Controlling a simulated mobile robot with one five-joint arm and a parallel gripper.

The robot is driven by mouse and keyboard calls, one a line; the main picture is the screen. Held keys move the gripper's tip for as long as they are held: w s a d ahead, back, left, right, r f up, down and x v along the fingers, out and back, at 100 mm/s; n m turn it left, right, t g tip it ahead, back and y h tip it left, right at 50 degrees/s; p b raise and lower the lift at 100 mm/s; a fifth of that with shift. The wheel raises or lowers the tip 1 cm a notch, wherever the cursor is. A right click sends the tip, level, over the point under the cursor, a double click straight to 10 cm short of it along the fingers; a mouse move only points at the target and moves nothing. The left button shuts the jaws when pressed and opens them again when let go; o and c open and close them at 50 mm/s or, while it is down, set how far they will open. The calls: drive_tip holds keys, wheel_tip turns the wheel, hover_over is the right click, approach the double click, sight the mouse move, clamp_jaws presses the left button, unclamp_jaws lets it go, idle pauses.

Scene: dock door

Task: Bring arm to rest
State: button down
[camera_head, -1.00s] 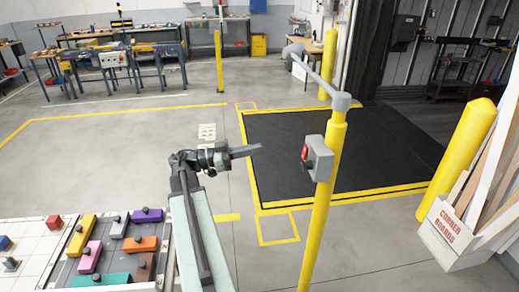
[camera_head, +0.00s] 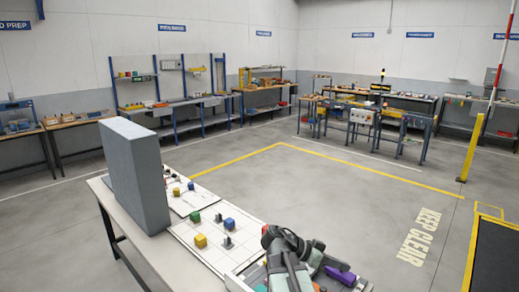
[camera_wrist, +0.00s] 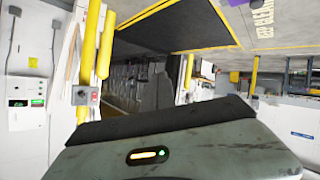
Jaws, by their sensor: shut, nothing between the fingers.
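My arm (camera_head: 288,262) shows at the bottom centre of the head view, folded close to my body beside the table's near end. Its dark end with my gripper (camera_head: 317,246) is small there, above the parts tray; it is shut and empty. The fingers are hard to make out, partly hidden by the arm. In the wrist view a grey-green housing with a black edge and a small lit strip fills the bottom; I take it as part of me. No object is held.
A white table (camera_head: 150,248) carries a tall grey block (camera_head: 135,175), colored cubes and a purple block (camera_head: 341,275) close to my arm. Floor beyond is clear up to the yellow line.

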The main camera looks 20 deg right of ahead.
drive_tip(key=w+a+f+n+t+y, duration=0.1)
drive_tip(key=w+a+f+n+y, duration=0.1)
drive_tip(key=a, duration=0.4)
drive_tip(key=w+a+f+n+t+y, duration=0.1)
drive_tip(key=w+a+f+n, duration=0.1)
drive_tip(key=a+f+n, duration=0.2)
drive_tip(key=w+a+f+n+t+y, duration=0.1)
drive_tip(key=a+f+n+t+y, duration=0.1)
drive_tip(key=a, duration=0.8)
drive_tip(key=shift+w+a+f+n+y, duration=0.1)
drive_tip(key=shift+w+f+n+y, duration=0.15)
drive_tip(key=shift+f, duration=0.35)
drive_tip(key=shift+w+a+f+n+y, duration=0.15)
drive_tip(key=shift+f+n, duration=0.2)
drive_tip(key=shift+f, duration=0.2)
drive_tip(key=w+a+f+n+t+y, duration=0.1)
drive_tip(key=a+f+n+y, duration=0.2)
drive_tip(key=a+n, duration=0.6)
drive_tip(key=a+y, duration=0.2)
drive_tip(key=a, duration=0.1)
drive_tip(key=shift+y, duration=0.4)
drive_tip(key=shift+w+a, duration=0.1)
